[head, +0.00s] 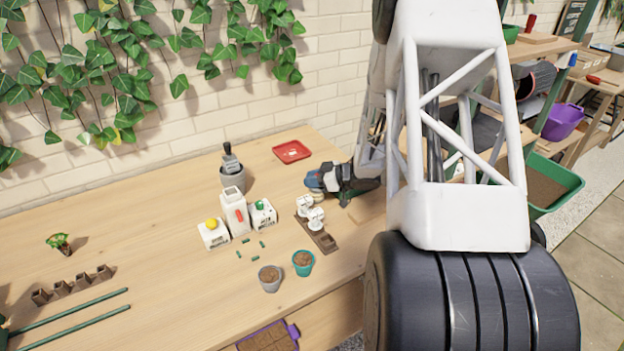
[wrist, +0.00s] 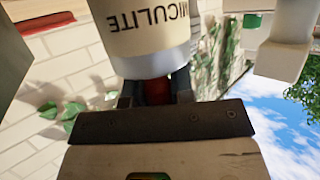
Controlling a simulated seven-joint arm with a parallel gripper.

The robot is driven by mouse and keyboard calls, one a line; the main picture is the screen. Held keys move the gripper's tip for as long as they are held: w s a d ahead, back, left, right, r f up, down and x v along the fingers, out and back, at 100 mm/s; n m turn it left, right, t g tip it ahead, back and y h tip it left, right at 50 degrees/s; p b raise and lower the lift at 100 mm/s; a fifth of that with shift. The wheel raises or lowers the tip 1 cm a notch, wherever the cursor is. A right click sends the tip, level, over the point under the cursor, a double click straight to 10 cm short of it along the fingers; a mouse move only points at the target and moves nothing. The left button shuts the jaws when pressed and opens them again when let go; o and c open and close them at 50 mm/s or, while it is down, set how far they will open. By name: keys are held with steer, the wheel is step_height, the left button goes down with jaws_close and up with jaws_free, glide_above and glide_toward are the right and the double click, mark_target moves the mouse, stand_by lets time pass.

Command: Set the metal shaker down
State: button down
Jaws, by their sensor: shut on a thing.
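My gripper (head: 330,181) is beside the wall side of the wooden bench, at the right of the head view. It is shut on the metal shaker (head: 313,180), a small rounded thing with a bluish-grey body and a brownish end. In the wrist view my gripper (wrist: 156,92) has its dark fingers at the base of a cream-labelled cylinder (wrist: 147,30) reading "MICULITE", with a metal band. A red part shows between the fingers. The shaker looks tilted, and I cannot tell whether it touches the bench.
A red tray (head: 292,151) lies behind the gripper. A brown rack (head: 322,238) with two white-topped shakers stands in front. Bench between tray and boxes is bare.

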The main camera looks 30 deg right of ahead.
steer(key=c, duration=1)
jaws_free()
steer(key=shift+r, duration=0.1)
steer(key=shift+s+d+r, duration=0.2)
steer(key=shift+s+d, duration=0.25)
steer(key=shift+v, duration=0.9)
step_height(320, 180, up, 6)
steer(key=shift+a+f, duration=0.1)
steer(key=shift+r, duration=0.6)
